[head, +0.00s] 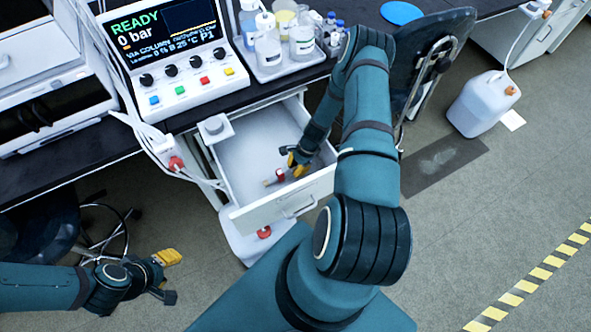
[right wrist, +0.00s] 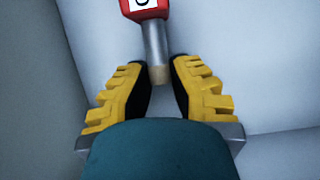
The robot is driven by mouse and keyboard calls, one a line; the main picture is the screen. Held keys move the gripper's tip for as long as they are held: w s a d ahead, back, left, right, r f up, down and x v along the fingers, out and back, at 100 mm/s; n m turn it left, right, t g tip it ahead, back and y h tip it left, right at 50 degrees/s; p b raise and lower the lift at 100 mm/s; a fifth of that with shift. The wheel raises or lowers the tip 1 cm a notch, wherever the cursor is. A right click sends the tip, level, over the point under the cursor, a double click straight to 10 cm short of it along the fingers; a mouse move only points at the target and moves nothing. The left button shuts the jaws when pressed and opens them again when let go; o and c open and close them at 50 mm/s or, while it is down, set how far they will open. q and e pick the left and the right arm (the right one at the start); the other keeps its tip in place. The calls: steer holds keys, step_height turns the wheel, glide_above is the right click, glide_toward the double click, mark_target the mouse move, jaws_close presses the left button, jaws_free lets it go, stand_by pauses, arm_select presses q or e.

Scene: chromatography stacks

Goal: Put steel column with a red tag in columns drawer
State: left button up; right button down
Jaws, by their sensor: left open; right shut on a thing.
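The steel column with a red tag (head: 280,175) is inside the open drawer (head: 240,150), near its front wall. In the right wrist view the column (right wrist: 156,45) runs down between the yellow-and-black fingers, with its red tag at the top edge. My right gripper (head: 293,163) reaches down into the drawer and is shut on the column near its tan end; it also shows in the right wrist view (right wrist: 160,88). The hand hides part of the column in the head view. My left gripper (head: 170,277) is open and empty over the floor, left of the drawer.
A white control unit (head: 170,60) with a READY screen and a tray of bottles (head: 280,62) stand on the dark bench above the drawer. White cables hang left of the drawer. A chair (head: 430,50) and a white jug (head: 482,103) stand right.

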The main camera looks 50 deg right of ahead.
steer(key=shift+f, duration=0.8)
steer(key=c, duration=1.3)
jaws_free()
steer(key=shift+f, duration=0.2)
steer(key=o, duration=0.3)
steer(key=shift+r, duration=0.15)
